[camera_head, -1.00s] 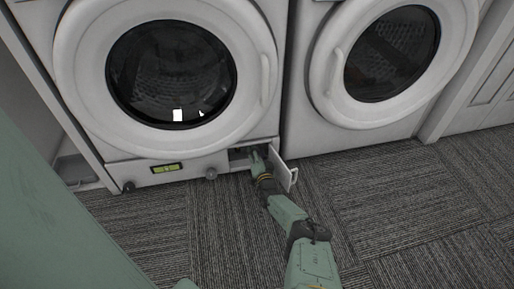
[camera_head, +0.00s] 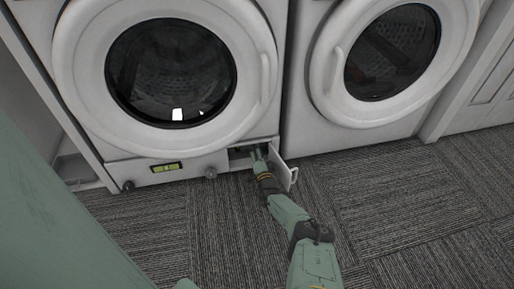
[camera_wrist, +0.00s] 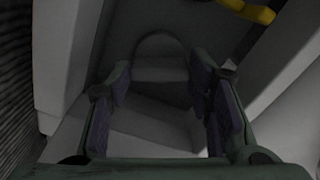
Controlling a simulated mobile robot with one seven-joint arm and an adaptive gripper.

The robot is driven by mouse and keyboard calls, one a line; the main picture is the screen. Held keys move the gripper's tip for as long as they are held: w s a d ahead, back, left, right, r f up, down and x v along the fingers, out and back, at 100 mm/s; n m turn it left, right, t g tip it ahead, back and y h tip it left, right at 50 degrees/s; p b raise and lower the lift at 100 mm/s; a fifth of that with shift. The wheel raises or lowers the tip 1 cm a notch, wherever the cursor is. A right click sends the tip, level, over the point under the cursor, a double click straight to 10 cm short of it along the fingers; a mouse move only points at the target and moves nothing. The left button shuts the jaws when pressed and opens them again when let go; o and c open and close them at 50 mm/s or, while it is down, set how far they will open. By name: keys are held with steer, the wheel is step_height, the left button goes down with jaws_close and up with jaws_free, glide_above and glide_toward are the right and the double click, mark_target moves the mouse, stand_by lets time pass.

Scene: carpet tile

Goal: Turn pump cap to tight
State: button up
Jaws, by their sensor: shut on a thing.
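The pump cap (camera_wrist: 160,68) shows in the wrist view as a dim grey round-topped shape between my two fingers. My gripper (camera_wrist: 162,108) is shut on it, with one dark padded finger at each side. In the head view my gripper (camera_head: 257,152) reaches into the small opening low on the left washing machine (camera_head: 205,139). The cap is hidden there. The shadow makes the cap's markings and turn angle impossible to read.
A small white flap (camera_head: 285,174) stands open just right of my gripper. A yellow part (camera_wrist: 250,11) is at the wrist view's upper right. A second machine (camera_head: 350,125) stands at right. Carpet (camera_head: 400,205) in front is clear.

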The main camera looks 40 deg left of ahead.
steer(key=m, duration=0.4)
steer(key=shift+s+m+b, duration=0.15)
steer(key=shift+m+b, duration=0.15)
steer(key=shift+b, duration=0.1)
steer(key=shift+a, duration=0.1)
steer(key=o, duration=0.9)
steer(key=shift+c, duration=0.2)
